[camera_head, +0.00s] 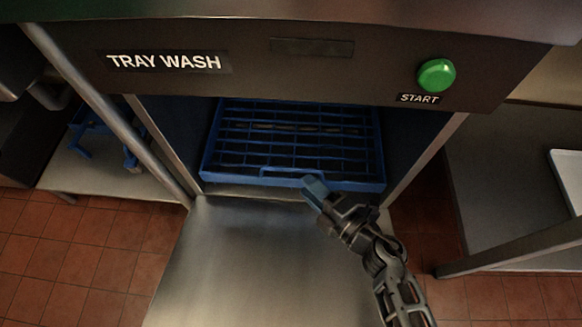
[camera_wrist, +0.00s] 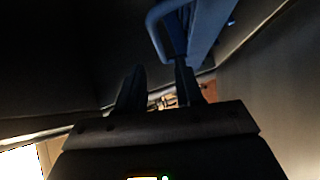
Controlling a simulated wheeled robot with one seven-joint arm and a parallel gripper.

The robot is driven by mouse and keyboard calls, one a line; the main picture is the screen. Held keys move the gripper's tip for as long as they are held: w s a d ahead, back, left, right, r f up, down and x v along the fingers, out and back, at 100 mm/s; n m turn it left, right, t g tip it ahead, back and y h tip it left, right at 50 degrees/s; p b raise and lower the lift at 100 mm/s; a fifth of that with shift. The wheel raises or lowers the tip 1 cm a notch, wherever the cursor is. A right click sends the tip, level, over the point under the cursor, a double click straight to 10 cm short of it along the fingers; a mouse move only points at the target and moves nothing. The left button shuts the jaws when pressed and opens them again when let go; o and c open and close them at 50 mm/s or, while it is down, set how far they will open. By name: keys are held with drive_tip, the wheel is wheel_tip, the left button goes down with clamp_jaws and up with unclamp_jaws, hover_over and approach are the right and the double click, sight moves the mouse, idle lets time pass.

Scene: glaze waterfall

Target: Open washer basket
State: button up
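The blue washer basket (camera_head: 290,181) is a slatted rack lying inside the tray washer, its front edge near the opening. A loop-shaped handle (camera_wrist: 155,32) on a blue part shows at the top of the wrist view. My gripper (camera_head: 314,188) is at the basket's front edge, right of its middle, and hides part of it. In the wrist view its two dark fingers (camera_wrist: 158,82) are apart, with a gap between them. The handle lies by the fingertips, closest to the right finger; I cannot tell whether they touch. The dark picture hides the exact contact.
The washer's metal door (camera_head: 240,255) lies folded down in front of the opening. A green start button (camera_head: 436,75) is on the panel above. A metal post (camera_head: 120,125) stands at left. Side counters (camera_head: 515,165) flank the washer, and a blue rack (camera_head: 92,130) sits at left.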

sight(289, 169)
drive_tip(key=b+x, duration=0.2)
drive_tip(key=x, duration=0.6)
drive_tip(key=shift+b, duration=0.35)
clamp_jaws()
